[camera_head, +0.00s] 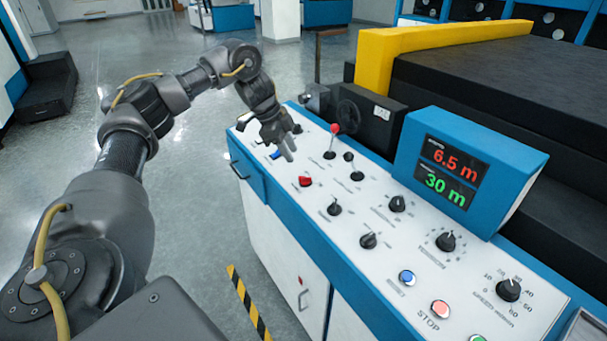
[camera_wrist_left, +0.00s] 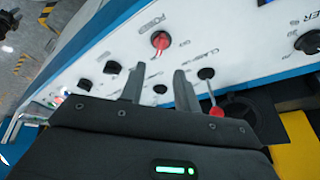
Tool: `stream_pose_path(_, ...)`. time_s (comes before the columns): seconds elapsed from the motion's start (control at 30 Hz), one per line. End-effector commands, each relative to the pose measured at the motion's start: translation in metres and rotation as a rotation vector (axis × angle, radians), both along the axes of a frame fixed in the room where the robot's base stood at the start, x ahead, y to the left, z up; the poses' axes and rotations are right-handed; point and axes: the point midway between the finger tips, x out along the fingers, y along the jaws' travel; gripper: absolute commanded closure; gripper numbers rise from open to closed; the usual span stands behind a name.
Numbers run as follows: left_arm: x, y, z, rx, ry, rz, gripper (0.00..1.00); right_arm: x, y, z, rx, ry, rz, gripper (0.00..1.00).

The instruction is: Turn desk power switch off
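The desk power switch is a red rotary knob (camera_head: 305,181) on the white sloped panel of the blue-edged desk. In the left wrist view the red knob (camera_wrist_left: 160,41) sits beside a label that seems to read POWER, ahead of the fingertips. My left gripper (camera_head: 290,147) hangs over the far left part of the panel, beyond the knob. In the wrist view its two fingers (camera_wrist_left: 157,75) are apart with nothing between them. The gripper is not touching the knob. My right gripper does not show.
A lever with a red ball (camera_head: 335,128) and a shorter black-tipped lever (camera_head: 348,157) stand close to the gripper. A blue display box (camera_head: 470,165) rises at the right.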

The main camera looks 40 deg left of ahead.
Motion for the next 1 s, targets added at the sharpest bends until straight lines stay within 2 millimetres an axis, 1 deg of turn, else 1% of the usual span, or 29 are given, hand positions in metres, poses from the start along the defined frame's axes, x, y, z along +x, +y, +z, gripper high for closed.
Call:
stream_pose_path(0.03,0.002,-0.003,-0.013,-0.001,0.004,-0.001,0.68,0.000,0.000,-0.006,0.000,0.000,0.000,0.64)
stream_pose_path(0.23,0.011,-0.013,-0.046,-0.001,0.004,0.000,0.68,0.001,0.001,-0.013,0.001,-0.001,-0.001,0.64)
stream_pose_path(0.27,0.013,-0.015,-0.048,-0.001,0.003,0.000,0.68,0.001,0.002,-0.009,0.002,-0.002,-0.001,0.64)
stream_pose_path(0.3,0.015,-0.017,-0.054,0.000,0.004,-0.001,0.68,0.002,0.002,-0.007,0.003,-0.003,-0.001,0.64)
stream_pose_path(0.5,0.023,-0.024,-0.078,0.000,0.002,0.001,0.68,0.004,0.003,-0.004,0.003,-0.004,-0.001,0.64)
stream_pose_path(0.7,0.026,-0.027,-0.088,0.000,0.000,0.000,0.68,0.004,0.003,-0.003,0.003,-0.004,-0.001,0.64)
stream_pose_path(0.93,0.027,-0.027,-0.089,0.000,-0.001,0.000,0.68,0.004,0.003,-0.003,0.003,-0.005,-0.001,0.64)
stream_pose_path(0.97,0.027,-0.027,-0.089,0.000,-0.001,0.000,0.71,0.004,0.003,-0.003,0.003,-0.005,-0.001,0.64)
stream_pose_path(1.0,0.027,-0.027,-0.089,0.000,-0.001,0.000,0.76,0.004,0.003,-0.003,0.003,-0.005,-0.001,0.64)
